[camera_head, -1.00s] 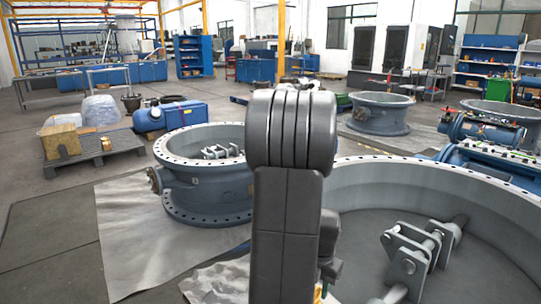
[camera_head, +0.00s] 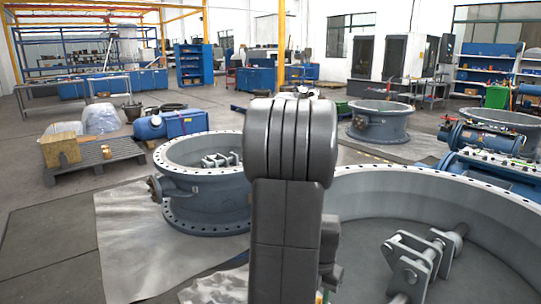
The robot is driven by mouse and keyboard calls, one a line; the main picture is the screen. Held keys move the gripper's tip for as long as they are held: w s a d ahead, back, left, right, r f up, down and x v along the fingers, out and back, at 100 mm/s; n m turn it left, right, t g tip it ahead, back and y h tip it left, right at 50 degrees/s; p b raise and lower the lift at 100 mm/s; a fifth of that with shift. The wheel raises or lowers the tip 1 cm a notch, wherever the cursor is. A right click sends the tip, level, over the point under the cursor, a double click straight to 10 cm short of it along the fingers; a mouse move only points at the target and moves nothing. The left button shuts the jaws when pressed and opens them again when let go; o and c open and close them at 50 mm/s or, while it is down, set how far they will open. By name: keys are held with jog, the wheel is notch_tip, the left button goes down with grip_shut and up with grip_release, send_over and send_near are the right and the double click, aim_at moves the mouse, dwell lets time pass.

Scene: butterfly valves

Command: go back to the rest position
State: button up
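My grey arm stands upright in the middle of the picture, with its rounded joint at the top. My gripper is not in view; the arm links may hide it. A large grey-blue butterfly valve (camera_head: 505,185) fills the right foreground, with a bracketed shaft (camera_head: 412,262) inside it. My arm covers its left part. A smaller valve (camera_head: 205,192) stands left of the arm on a pale sheet. Its right side is close to the arm in the picture.
A pallet (camera_head: 95,158) holds a wooden box (camera_head: 60,150) and wrapped goods, beside a blue tank (camera_head: 170,122). Another valve (camera_head: 380,122) stands farther back at the right. Blue machines (camera_head: 485,140) stand at the right edge.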

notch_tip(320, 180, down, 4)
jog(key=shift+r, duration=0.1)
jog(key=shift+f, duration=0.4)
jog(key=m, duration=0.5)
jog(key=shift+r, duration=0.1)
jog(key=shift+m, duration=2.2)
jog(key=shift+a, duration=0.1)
